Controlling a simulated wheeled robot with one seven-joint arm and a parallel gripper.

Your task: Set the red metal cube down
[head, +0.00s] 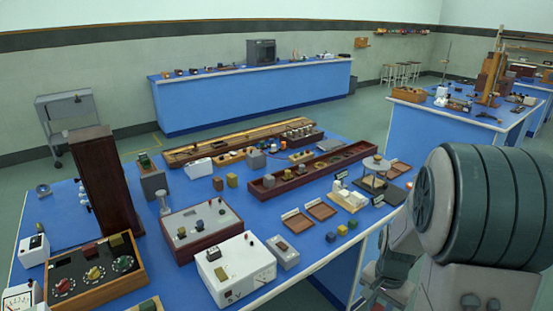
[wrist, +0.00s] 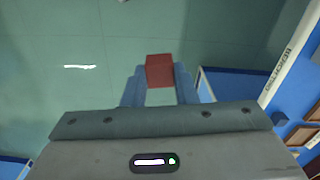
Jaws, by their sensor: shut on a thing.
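The red metal cube (wrist: 160,69) shows in the wrist view between the two blue-grey fingers of my gripper (wrist: 160,82), which is shut on it. Behind the cube in that view is green floor, with the blue bench off to the right. In the head view my arm is at the lower right, beside the near bench's right edge. I cannot make out the held cube there.
The near blue bench (head: 335,262) is crowded with instruments and blocks. Small wooden trays (head: 322,210) lie near its right side, with small yellow and blue cubes (head: 342,230) close by. A white box (head: 235,270) stands at the front. Some bare blue surface shows between them.

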